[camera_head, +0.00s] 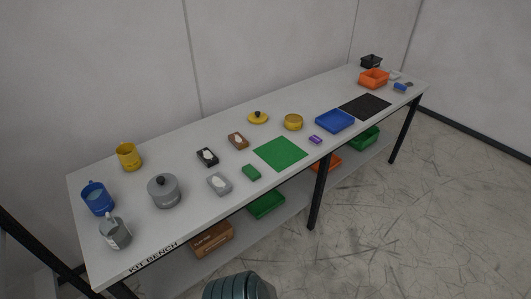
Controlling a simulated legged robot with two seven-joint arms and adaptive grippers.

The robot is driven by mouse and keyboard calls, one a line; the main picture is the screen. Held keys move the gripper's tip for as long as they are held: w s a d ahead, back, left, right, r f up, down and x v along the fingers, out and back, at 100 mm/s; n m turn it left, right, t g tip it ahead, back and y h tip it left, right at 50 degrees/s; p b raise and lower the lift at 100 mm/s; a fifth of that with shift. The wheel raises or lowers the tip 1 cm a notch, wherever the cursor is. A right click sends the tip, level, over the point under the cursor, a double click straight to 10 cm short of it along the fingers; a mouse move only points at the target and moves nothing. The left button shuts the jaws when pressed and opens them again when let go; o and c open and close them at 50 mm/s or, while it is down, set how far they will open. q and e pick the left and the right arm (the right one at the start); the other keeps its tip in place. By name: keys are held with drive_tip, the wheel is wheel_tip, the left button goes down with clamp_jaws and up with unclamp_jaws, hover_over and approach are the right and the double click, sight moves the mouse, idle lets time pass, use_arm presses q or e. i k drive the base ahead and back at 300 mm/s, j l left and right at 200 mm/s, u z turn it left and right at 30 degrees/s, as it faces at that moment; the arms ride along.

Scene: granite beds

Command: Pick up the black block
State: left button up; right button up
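A small black block-like item (207,157) with a white patch on top lies on the long grey bench (300,104), left of its middle. It sits between a brown item (238,141) and a grey item (219,183), which have similar white patches. It stands apart from both. Neither of my grippers shows in the head view.
A grey pot (164,190), blue mug (97,198), yellow mug (129,157) and grey jug (115,233) stand at the left end. A green block (251,172) lies beside a green mat (280,153). Trays and a black mat (365,106) are farther right.

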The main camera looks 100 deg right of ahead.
sight(206, 155)
drive_tip(key=z, duration=2.4)
